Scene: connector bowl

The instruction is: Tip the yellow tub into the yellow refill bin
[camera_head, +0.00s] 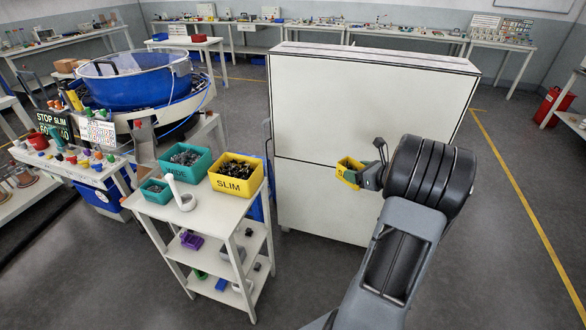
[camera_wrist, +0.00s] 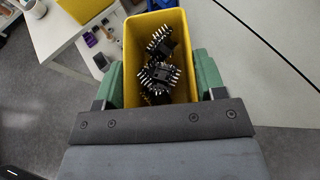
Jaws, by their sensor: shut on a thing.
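The yellow tub (camera_head: 346,168) is held in the air in front of the white cabinet, to the right of the shelf cart. My gripper (camera_head: 370,177) is shut on it. In the wrist view, green finger pads (camera_wrist: 207,77) press both sides of the yellow tub (camera_wrist: 133,50), and several black pin connectors (camera_wrist: 160,72) lie inside it. I cannot tell whether the tub is slightly tilted. The yellow refill bin (camera_head: 232,186), marked SLIM and holding dark connectors, stands on the cart top, left of the tub and apart from it.
The tall white cabinet (camera_head: 370,100) stands close behind my gripper. Floor is clear at the right.

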